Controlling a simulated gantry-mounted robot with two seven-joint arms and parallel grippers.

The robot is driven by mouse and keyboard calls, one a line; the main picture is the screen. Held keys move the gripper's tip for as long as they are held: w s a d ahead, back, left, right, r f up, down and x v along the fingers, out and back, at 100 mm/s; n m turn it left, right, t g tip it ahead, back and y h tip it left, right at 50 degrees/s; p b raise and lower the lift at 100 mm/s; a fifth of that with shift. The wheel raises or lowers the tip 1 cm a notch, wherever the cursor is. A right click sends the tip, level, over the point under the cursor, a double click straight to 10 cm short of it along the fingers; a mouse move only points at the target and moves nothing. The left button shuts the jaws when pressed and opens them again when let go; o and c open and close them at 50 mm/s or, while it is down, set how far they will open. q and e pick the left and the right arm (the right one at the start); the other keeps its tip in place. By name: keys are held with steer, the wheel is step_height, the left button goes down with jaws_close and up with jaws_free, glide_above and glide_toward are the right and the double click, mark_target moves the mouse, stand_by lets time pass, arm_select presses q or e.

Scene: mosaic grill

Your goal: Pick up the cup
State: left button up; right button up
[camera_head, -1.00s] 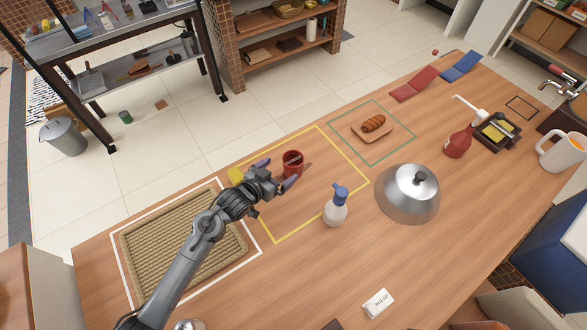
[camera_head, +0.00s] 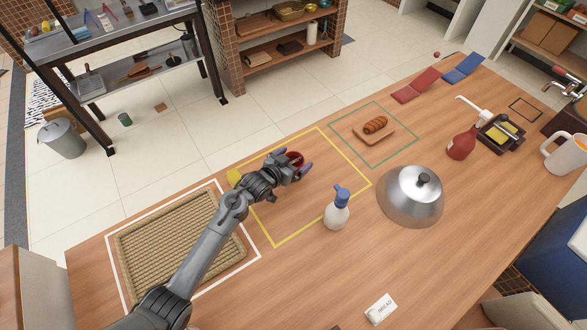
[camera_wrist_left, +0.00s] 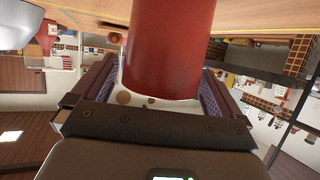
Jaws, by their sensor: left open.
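The red cup (camera_head: 294,157) stands inside the yellow outline on the wooden counter in the head view, partly hidden by my left gripper (camera_head: 288,164). In the left wrist view the red cup (camera_wrist_left: 170,50) fills the upper middle, between the two purple-padded fingers of my left gripper (camera_wrist_left: 165,85). The fingers are open, one on each side of the cup. I cannot tell whether either finger touches it. My right gripper does not show.
A spray bottle (camera_head: 337,208) with a blue top and a metal dome (camera_head: 410,200) stand right of the cup. A yellow object (camera_head: 234,176) lies left of the gripper. A woven mat (camera_head: 180,245) lies at left. Bread sits on a small board (camera_head: 372,135) behind.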

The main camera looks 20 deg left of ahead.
arm_select(q)
steer(key=c, duration=0.9)
steer(key=shift+c, duration=0.9)
steer(key=shift+r, duration=0.15)
